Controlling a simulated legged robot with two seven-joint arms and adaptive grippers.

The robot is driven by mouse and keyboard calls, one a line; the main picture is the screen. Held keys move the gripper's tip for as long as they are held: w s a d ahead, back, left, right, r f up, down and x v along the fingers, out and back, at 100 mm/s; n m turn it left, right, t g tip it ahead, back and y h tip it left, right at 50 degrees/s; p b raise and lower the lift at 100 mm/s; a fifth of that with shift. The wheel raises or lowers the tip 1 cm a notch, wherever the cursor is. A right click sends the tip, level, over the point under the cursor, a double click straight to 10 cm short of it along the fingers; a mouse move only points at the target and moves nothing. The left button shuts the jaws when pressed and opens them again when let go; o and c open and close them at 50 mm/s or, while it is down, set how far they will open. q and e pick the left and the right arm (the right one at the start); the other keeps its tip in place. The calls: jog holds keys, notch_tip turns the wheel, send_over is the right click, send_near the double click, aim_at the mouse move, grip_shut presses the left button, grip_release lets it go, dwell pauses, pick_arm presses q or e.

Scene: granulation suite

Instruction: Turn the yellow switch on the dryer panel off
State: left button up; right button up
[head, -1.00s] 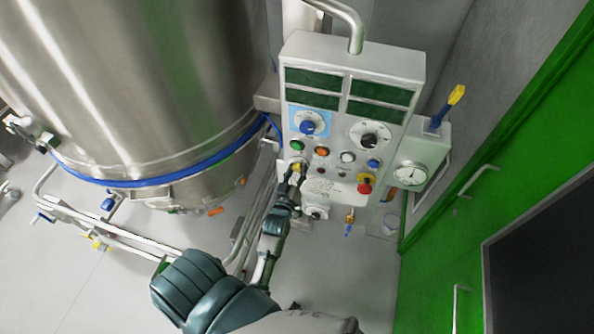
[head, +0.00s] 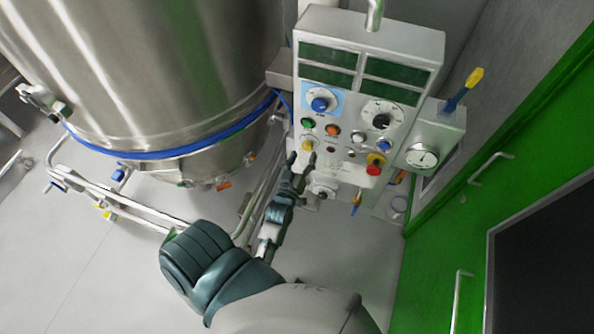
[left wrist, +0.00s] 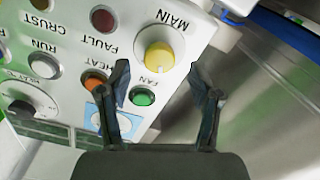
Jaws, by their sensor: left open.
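The dryer panel (head: 345,100) is a light grey box with dark green displays, knobs and buttons. The yellow switch (head: 308,146) sits at its lower left. My left gripper (head: 301,158) is open and empty just below the switch. In the left wrist view its two fingers (left wrist: 160,85) stand apart, with the knob beyond and between their tips. I see no contact. My right gripper is not in view.
A green FAN button (left wrist: 142,96) and an orange HEAT button (left wrist: 95,82) are close to the fingers. A red emergency knob (head: 374,166) is at the panel's right. A steel vessel (head: 150,70) stands left, a green door (head: 480,210) right.

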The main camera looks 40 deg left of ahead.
pick_arm(q)
jog(key=v, duration=0.8)
jog(key=shift+s, duration=0.15)
jog(key=s+d+f+m+g+h+b, duration=0.2)
jog(key=d+f, duration=0.2)
jog(key=f, duration=0.9)
jog(key=s+d+f+m+g+h+b, duration=0.1)
jog(key=d+f+m+g+h, duration=0.2)
jog(key=f, duration=1)
jog(key=s+d+f+g+h+b, duration=0.15)
jog(key=d+f, duration=0.35)
jog(key=f, duration=0.7)
jog(key=s+f+m+g+b, duration=0.3)
jog(key=s+f+g, duration=0.2)
jog(key=s+f, duration=1)
jog(key=s+a+f+m+g+b, duration=0.1)
jog(key=s+a+f+g, duration=0.1)
jog(key=s+f, duration=0.3)
jog(key=s+a+f+m+g+b, duration=0.1)
jog(key=s+a+f, duration=0.3)
jog(key=s, duration=0.4)
jog(key=shift+s+f+m+g+y, duration=0.3)
jog(key=shift+s+f+g+y, duration=0.15)
jog(key=shift+f+g, duration=0.4)
